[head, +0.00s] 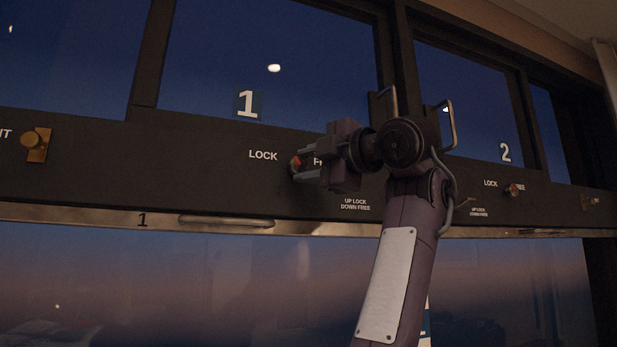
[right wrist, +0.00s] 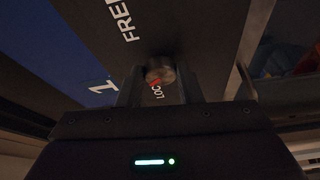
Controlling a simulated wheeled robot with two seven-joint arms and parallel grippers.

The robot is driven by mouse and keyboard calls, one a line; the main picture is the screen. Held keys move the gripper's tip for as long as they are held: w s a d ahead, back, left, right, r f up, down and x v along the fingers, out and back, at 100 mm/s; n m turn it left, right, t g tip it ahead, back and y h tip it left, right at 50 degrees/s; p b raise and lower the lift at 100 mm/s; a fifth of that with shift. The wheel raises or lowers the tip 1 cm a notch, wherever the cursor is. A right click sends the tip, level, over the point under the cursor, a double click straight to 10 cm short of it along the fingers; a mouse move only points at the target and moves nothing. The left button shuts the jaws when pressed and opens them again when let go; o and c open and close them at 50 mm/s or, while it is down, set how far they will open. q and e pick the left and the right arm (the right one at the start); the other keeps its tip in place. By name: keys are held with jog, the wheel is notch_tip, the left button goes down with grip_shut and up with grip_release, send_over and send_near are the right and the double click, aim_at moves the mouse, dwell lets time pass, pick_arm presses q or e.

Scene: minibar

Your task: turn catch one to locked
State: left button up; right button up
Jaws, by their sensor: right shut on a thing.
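Catch one is a small round knob with a red mark (head: 296,163), set on the dark rail between the words LOCK and FREE, below the number 1 plate (head: 248,104). My right gripper (head: 309,167) reaches it from the right and is shut on it. In the right wrist view the metal knob (right wrist: 160,74) sits between the two fingertips (right wrist: 160,88), with the red mark on the side of the word LOCK. My left gripper is not in view.
A metal bar with a handle (head: 227,221) runs below the rail. Catch two (head: 515,189) is at the right, and a brass knob (head: 36,143) is at the far left. Upright metal handles (head: 451,125) stand near my right wrist. Dark glass fills the openings.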

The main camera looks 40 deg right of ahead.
jog(key=shift+n+g, duration=0.3)
jog(key=shift+n, duration=0.5)
jog(key=o, duration=1)
jog(key=shift+w, duration=0.1)
jog(key=shift+c, duration=0.2)
jog(key=shift+b, duration=0.3)
jog(key=s+d+b, duration=0.1)
jog(key=s+b, duration=0.3)
jog(key=s, duration=0.3)
jog(key=shift+s+d, duration=0.15)
jog(key=shift+s, duration=0.25)
